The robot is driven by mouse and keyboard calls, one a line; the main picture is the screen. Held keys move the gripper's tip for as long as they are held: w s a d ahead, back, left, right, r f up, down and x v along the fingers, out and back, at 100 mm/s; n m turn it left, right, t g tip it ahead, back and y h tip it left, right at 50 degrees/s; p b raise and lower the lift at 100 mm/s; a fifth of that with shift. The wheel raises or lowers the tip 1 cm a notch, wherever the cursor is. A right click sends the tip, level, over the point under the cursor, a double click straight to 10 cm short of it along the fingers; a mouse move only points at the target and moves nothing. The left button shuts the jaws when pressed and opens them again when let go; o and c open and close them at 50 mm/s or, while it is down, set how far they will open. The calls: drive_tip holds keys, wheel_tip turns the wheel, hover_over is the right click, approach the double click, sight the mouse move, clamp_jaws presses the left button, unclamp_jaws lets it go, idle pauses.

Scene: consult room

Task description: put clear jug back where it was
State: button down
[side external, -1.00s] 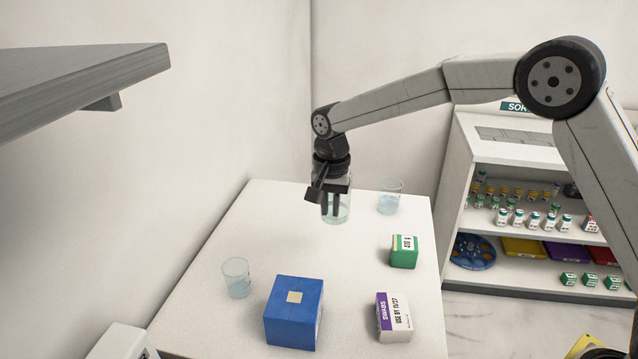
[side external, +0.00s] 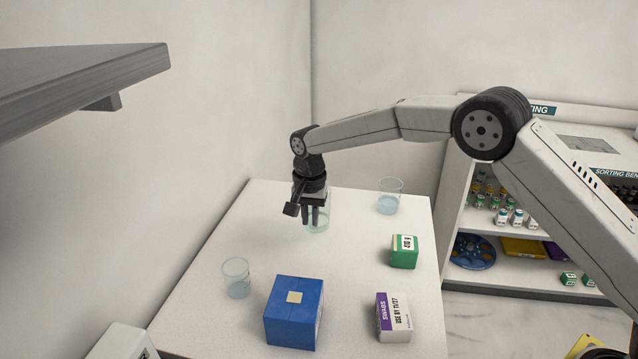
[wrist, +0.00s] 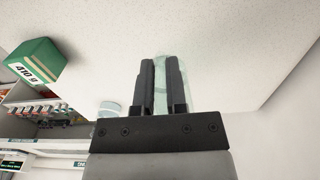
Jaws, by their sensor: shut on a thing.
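The clear jug (side external: 321,226), a see-through vessel with a pale green tint, is upright in my gripper (side external: 315,215) over the back left of the white table. My gripper points down and its two fingers are shut on the jug. The jug's base is at or very near the table top; I cannot tell if it touches. Its upper part is partly hidden by the fingers. In the wrist view the jug (wrist: 160,88) shows between the two dark fingers (wrist: 162,80).
A clear beaker (side external: 389,196) stands at the back right and another beaker (side external: 236,278) at the front left. A green box (side external: 404,251), a blue box (side external: 293,312) and a purple-white swab box (side external: 394,317) stand on the table (side external: 345,265). Its middle is clear.

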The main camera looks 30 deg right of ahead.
drive_tip(key=shift+w+f, duration=0.1)
drive_tip(key=shift+w+f, duration=0.2)
drive_tip(key=shift+f, duration=1.55)
drive_tip(key=shift+f, duration=0.1)
drive_tip(key=c, duration=0.7)
unclamp_jaws()
drive_tip(key=shift+o, duration=0.2)
wheel_tip(320, 180, up, 12)
drive_tip(key=shift+r, duration=0.1)
